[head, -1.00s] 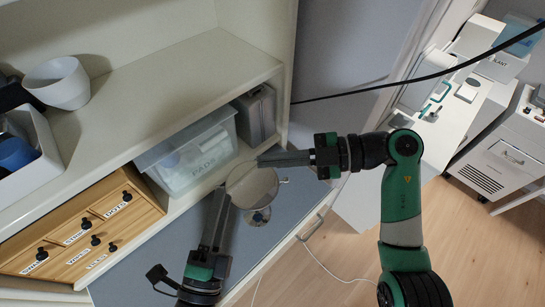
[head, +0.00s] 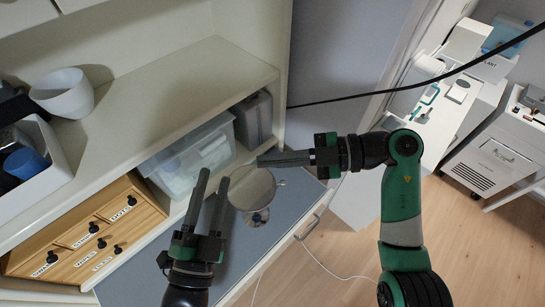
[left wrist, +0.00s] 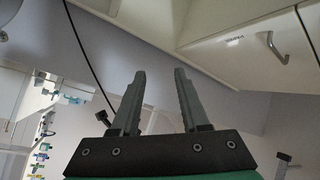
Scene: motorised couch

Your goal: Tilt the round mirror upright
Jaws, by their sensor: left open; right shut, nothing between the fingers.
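The round mirror (head: 251,189) stands on a small foot (head: 261,216) on the grey-blue surface in the middle of the head view. Its disc faces up toward the head camera; I cannot tell its exact tilt. My left gripper (head: 213,174) is open and empty, just left of the disc. My right gripper (head: 259,160) is shut and empty, with its tips by the disc's upper edge; I cannot tell whether they touch it. In the left wrist view the left fingers (left wrist: 160,78) stand apart with nothing between them, and the mirror does not show.
A clear bin (head: 190,160) and a grey case (head: 254,119) stand on the shelf behind the mirror. A wooden drawer box (head: 85,235) is to the left. A white cup (head: 63,93) is on the upper shelf. A black cable (head: 400,87) crosses at the upper right.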

